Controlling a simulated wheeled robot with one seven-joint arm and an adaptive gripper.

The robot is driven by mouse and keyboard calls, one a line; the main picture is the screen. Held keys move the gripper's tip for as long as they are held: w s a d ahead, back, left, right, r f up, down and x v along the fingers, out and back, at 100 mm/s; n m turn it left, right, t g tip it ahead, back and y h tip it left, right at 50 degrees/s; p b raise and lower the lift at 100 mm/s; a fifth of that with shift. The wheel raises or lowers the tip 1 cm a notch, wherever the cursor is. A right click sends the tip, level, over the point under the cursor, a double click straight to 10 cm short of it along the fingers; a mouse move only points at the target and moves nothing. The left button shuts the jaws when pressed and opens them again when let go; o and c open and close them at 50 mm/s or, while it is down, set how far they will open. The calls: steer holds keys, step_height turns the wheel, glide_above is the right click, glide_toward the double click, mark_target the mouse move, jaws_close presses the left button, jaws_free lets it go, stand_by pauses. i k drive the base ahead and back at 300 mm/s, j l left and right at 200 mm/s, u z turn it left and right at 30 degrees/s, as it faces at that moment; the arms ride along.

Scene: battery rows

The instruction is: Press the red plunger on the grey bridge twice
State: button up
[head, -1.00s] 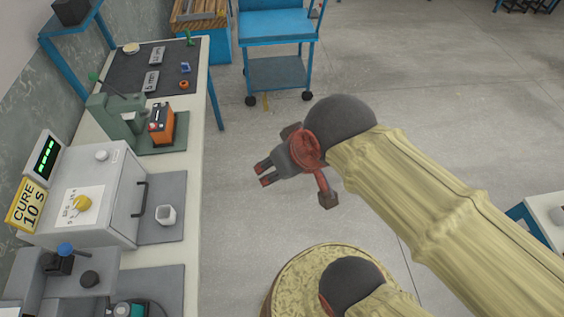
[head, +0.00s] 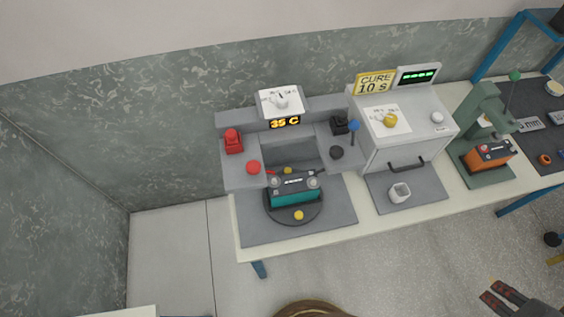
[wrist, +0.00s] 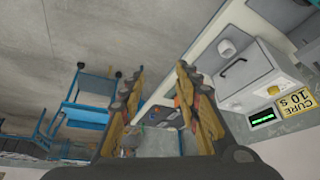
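The grey bridge (head: 230,177) stands on the bench near the left end, around a recess under a "35 C" display (head: 285,123). On its left part sit a round red knob (head: 253,167) and, behind it, a taller red block (head: 233,141). The round knob looks like the plunger, but I cannot be sure. A teal battery (head: 296,191) lies on a dark round plate in front of the bridge. My gripper (head: 489,296) is at the lower right, off the bench front and far from the bridge. In the wrist view it (wrist: 156,78) is open and empty.
A green press (head: 482,110) holds an orange battery (head: 487,153). Floor in front is clear.

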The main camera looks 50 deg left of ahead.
mark_target(253, 167)
steer(key=u, duration=2.05)
